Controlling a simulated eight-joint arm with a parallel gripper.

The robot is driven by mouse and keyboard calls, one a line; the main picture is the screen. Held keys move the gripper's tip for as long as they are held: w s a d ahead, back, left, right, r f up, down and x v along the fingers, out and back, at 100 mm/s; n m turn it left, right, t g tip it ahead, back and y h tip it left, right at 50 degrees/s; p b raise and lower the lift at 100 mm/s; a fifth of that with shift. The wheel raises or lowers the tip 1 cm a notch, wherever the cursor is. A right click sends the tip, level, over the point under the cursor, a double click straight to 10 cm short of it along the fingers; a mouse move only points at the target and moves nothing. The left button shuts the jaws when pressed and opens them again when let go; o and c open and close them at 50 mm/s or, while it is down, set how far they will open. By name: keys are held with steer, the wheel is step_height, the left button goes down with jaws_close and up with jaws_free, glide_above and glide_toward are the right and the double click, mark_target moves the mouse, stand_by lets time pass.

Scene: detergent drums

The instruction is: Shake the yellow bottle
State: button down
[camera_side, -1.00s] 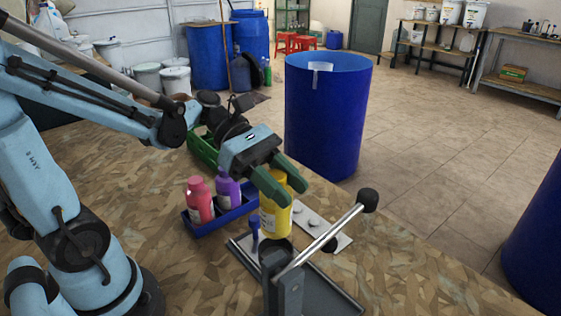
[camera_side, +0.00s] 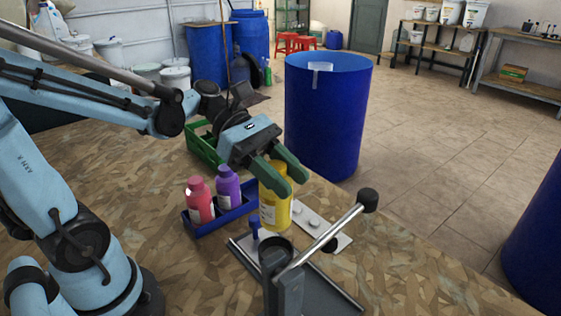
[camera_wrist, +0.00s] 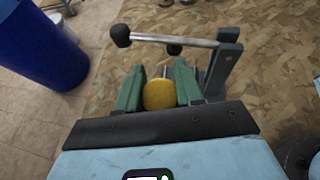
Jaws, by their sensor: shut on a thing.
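The yellow bottle (camera_side: 274,208) is upright between the green fingers of my gripper (camera_side: 283,174), which is shut on its upper part. A pale label shows on its left side. I cannot tell whether its base touches the surface behind the press. In the wrist view the yellow bottle (camera_wrist: 159,94) shows from above as a rounded yellow top between the two fingers of my gripper (camera_wrist: 158,82).
A blue tray (camera_side: 207,228) holds a red bottle (camera_side: 199,202) and a purple bottle (camera_side: 228,187). A grey press with a long lever (camera_side: 325,238) stands in front of the yellow bottle. A white plate (camera_side: 322,230) lies beside it. A green crate (camera_side: 203,149) and blue drum (camera_side: 326,120) stand behind.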

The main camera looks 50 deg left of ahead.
step_height(320, 180, up, 15)
step_height(320, 180, down, 7)
steer(key=shift+r, duration=0.15)
steer(key=shift+f, duration=0.3)
step_height(320, 180, up, 7)
steer(key=shift+f, duration=3.5)
steer(key=shift+r, duration=3.6)
step_height(320, 180, down, 7)
steer(key=shift+f, duration=0.15)
